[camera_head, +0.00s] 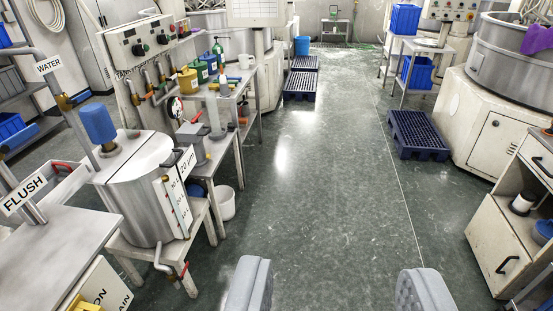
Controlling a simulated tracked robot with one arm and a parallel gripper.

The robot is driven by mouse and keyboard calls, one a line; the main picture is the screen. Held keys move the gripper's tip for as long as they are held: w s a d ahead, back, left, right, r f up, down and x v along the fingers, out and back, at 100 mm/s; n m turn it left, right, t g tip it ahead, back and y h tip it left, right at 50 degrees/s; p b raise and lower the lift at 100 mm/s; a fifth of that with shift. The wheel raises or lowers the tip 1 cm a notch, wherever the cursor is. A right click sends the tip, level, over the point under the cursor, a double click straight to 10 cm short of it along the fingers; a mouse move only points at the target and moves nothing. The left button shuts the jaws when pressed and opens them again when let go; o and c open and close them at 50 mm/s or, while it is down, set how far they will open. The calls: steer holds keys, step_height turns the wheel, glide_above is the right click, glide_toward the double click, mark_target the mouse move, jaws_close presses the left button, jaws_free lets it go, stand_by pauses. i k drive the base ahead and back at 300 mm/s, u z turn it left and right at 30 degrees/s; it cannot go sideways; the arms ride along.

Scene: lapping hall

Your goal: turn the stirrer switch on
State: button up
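My gripper (337,285) shows two grey ribbed fingers at the bottom edge, wide apart. It is open and empty, well to the right of the box.
A side table (232,88) with coloured jugs stands behind the tank; a white bucket (226,202) is on the floor. FLUSH and WATER pipes are at far left. Dark pallets (418,135), a large machine (510,110) and a cabinet (497,245) line the right. The middle aisle is clear.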

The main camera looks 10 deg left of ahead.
mark_target(138, 50)
steer(key=u, duration=0.05)
steer(key=i, duration=2.55)
steer(key=u, duration=0.55)
steer(key=i, duration=1.05)
steer(key=u, duration=0.05)
